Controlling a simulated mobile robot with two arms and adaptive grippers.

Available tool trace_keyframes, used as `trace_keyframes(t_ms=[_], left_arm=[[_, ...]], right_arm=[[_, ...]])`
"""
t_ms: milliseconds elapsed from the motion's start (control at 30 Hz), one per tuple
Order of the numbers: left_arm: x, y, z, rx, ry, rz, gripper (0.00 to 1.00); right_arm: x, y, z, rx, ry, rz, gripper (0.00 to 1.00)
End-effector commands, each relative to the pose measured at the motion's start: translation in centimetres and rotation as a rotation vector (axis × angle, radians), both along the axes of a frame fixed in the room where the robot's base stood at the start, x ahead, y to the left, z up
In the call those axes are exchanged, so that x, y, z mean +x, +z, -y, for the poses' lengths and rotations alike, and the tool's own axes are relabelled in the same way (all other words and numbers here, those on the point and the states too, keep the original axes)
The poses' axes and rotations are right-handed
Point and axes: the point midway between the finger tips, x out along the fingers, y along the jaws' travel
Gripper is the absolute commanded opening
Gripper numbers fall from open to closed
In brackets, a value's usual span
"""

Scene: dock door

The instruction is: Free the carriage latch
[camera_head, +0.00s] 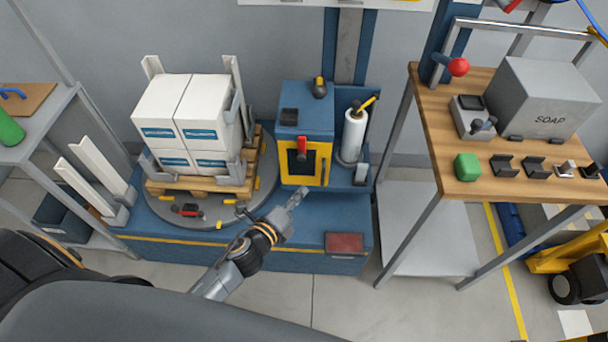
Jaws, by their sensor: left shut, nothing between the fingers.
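A blue carriage box (304,118) stands against the mast of a wrapping machine. Its front has a yellow-framed black panel (316,151) with a red handle (302,146) at its upper left. A black knob with a yellow part (320,87) stands on its top. I cannot tell which of these is the latch. A white film roll (353,134) with a yellow-tipped lever stands upright on the right. My left gripper (297,197) is shut and empty, in front of and below the yellow panel, apparently apart from it. My right gripper is not in view.
White cartons (186,110) sit on a wooden pallet on the grey turntable (175,208), left of the carriage. A dark red pad (345,242) is on the blue base at front right. A wooden-topped bench (455,140) with a soap box stands at right. Floor in front is partly clear.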

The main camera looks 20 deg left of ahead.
Motion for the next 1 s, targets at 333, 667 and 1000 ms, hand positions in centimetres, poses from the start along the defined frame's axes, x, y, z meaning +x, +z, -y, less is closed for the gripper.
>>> trace_keyframes(t_ms=[333, 667, 1000], left_arm=[[6.0, -1.3, 1.3, -0.003, 0.001, 0.002, 0.0], [9.1, -0.8, -0.2, 0.0, 0.0, -0.001, 0.0], [9.0, -0.5, -1.6, -0.002, 0.0, -0.001, 0.0]], right_arm=[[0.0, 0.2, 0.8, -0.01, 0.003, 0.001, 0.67], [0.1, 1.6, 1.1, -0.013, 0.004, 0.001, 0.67], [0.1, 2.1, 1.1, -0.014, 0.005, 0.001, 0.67]])
